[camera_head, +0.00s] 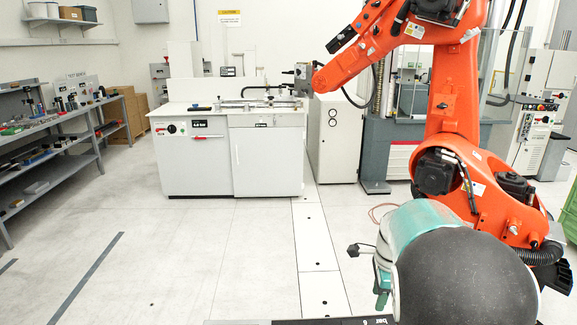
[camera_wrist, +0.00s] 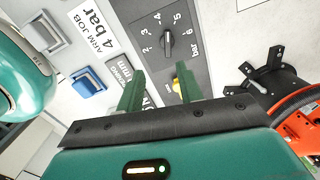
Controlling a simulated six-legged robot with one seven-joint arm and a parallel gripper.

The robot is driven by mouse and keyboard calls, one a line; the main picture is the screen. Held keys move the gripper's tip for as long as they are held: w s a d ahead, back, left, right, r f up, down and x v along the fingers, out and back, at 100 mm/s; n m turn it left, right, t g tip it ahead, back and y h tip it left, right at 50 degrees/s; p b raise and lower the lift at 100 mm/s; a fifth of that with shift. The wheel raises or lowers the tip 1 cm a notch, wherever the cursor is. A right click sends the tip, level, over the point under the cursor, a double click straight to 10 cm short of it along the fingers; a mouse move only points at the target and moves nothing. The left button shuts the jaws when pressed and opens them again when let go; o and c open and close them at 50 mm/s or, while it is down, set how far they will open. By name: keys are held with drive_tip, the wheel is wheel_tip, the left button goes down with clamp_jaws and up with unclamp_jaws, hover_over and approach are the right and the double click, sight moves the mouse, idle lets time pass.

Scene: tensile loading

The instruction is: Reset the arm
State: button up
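An orange robot arm (camera_head: 455,110) stands at the right in the head view, reaching left toward a grey tool (camera_head: 302,76) above the white bench. In the wrist view a control panel (camera_wrist: 120,55) carries a grey pressure dial (camera_wrist: 167,43) marked in bar, its knob roughly upright. Left of it are a label reading "ARM JOB 4 bar" (camera_wrist: 97,22), a blue button (camera_wrist: 88,83) and a grey square switch (camera_wrist: 43,33). My gripper (camera_wrist: 159,78) has its two green fingers apart, with nothing visible between them. A small yellow part (camera_wrist: 178,82) is partly hidden by the right finger.
A white bench (camera_head: 230,140) with a test rig (camera_head: 262,102) stands at the back. Grey shelves (camera_head: 60,150) with small parts line the left wall. The floor (camera_head: 180,245) between is clear. A black star-shaped part (camera_wrist: 268,76) is right of the dial in the wrist view.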

drive_tip(key=s+a+r+n+t, duration=0.1)
drive_tip(key=s+a+r+n, duration=0.2)
drive_tip(key=s+n, duration=0.3)
drive_tip(key=s+a+r+n+t, duration=0.2)
drive_tip(key=s+r+n, duration=0.3)
drive_tip(key=s, duration=0.5)
drive_tip(key=s+a+r+n+t, duration=0.2)
drive_tip(key=s+a+r+n, duration=0.2)
drive_tip(key=s+n, duration=0.4)
drive_tip(key=shift+a+r+n, duration=0.3)
drive_tip(key=shift+r+n, duration=0.2)
drive_tip(key=shift+r, duration=0.1)
drive_tip(key=shift+d, duration=0.15)
idle(0.9)
